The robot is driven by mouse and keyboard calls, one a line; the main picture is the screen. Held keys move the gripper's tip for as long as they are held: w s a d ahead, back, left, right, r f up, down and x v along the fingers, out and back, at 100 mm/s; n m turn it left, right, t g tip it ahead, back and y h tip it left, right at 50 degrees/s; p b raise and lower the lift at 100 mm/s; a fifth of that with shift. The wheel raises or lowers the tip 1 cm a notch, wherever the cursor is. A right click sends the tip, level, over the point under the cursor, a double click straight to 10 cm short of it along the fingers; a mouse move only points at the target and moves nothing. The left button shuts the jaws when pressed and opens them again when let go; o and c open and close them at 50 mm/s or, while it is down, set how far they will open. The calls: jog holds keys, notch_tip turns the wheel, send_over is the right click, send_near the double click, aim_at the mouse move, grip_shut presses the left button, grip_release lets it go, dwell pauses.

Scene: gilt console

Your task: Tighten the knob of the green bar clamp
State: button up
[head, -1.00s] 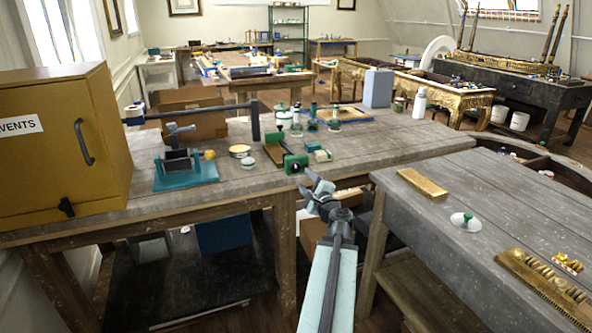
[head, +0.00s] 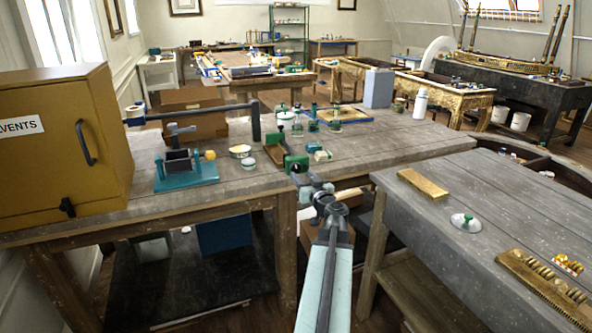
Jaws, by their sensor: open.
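The green bar clamp lies on the near edge of the long wooden bench, with its green front jaw (head: 299,162) facing me and a wooden piece between its jaws. Its small dark knob (head: 295,168) shows at the front of that jaw. My gripper (head: 308,181) is open and just in front of and below the clamp, close to the knob. Nothing shows held between its fingers. At this size I cannot tell whether a finger touches the knob.
A yellow cabinet (head: 62,145) and a teal vise (head: 187,168) stand to the left on the bench (head: 240,187). A grey table (head: 460,190) with gilt pieces stands right.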

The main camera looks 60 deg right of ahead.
aim_at(297, 169)
jog(key=x, duration=0.6)
jog(key=shift+w+d, duration=0.15)
jog(key=shift+w, duration=0.1)
grip_shut()
jog(key=shift+m, duration=0.4)
jog(key=m, duration=0.5)
jog(key=shift+f+m, duration=0.1)
jog(key=shift+m, duration=0.2)
jog(key=m, duration=0.6)
jog(key=shift+s+m, duration=0.1)
jog(key=shift+m, duration=0.2)
